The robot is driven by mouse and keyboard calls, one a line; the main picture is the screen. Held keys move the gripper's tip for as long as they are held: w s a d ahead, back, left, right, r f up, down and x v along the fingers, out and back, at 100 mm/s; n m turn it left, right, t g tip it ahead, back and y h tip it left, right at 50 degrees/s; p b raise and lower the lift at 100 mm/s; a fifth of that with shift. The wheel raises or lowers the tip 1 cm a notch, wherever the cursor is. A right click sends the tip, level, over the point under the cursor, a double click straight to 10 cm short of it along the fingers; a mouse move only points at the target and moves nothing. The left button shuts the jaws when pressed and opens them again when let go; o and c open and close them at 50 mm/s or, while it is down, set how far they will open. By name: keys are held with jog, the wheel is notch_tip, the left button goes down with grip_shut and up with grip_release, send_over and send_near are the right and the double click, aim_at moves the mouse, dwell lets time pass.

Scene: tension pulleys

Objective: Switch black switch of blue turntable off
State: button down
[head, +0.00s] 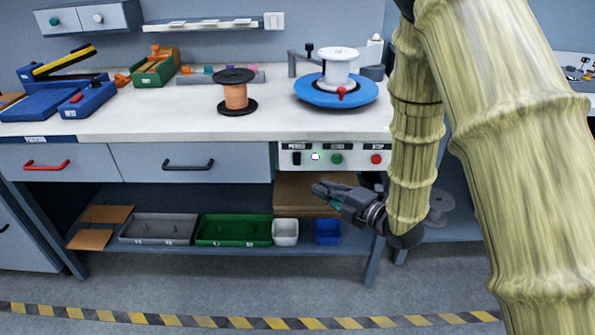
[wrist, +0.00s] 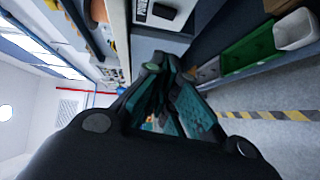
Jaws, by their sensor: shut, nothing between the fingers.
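The blue turntable (head: 312,96) stands on the bench at the centre right, with a white spool (head: 338,66) on it. Below the bench edge is a white control panel (head: 355,149). The black switch (head: 296,158) sits at its left end, beside a lit light (head: 316,156). In the wrist view a black part that looks like the switch (wrist: 164,11) shows at the top, near a printed label. My gripper (head: 318,188) is shut and empty, below the panel and pointing left. It fills the middle of the wrist view (wrist: 158,62).
The panel also has a green button (head: 336,159) and a red button (head: 376,159). A grey drawer (head: 230,158) is to the left. The shelf below holds a grey tray (head: 128,237), a green tray (head: 203,241) and small bins. An orange spool (head: 236,96) stands on the bench.

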aim_at(297, 159)
jog(key=shift+w+d+b+x, duration=0.15)
jog(key=shift+w+d+x, duration=0.2)
jog(key=shift+x, duration=1.8)
jog(key=shift+w+d+b+x, duration=0.1)
jog(key=shift+w+d+x, duration=0.2)
jog(key=shift+x, duration=1.85)
jog(key=shift+w+d+b+x, duration=0.15)
jog(key=shift+w+d+x, duration=0.2)
jog(key=shift+x, duration=1.8)
jog(key=shift+d+f, duration=0.1)
jog(key=shift+f, duration=0.05)
